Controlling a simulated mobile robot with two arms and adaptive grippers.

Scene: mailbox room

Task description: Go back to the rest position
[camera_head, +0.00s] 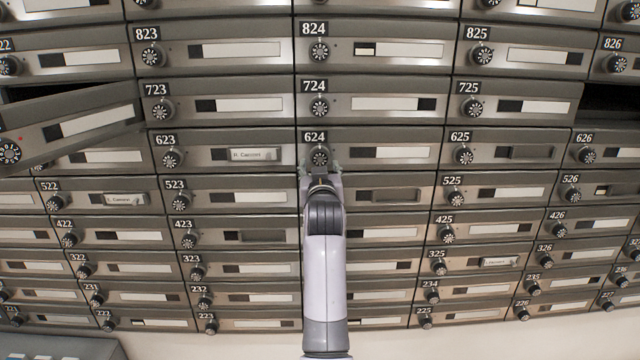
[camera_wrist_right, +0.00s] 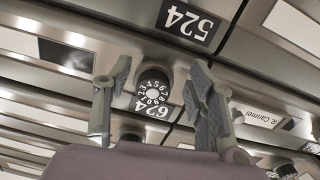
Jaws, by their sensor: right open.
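My right gripper (camera_head: 320,173) reaches up from the bottom middle of the head view, its tips just below the round black dial (camera_head: 319,156) of mailbox 624. In the right wrist view the picture is upside down. There, the two grey fingers of the right gripper (camera_wrist_right: 160,85) are spread apart, with the dial (camera_wrist_right: 152,87) and the 624 label between them. A gap shows on both sides of the dial. The gripper holds nothing. Mailbox 524 is mostly hidden behind my right gripper in the head view. My left gripper is not in view.
A wall of grey metal mailboxes fills the head view. At the left, a door (camera_head: 75,125) beside 723 stands tilted open. At the right, a dark open slot (camera_head: 610,103) lies beside 725. A grey box (camera_head: 60,346) stands at bottom left.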

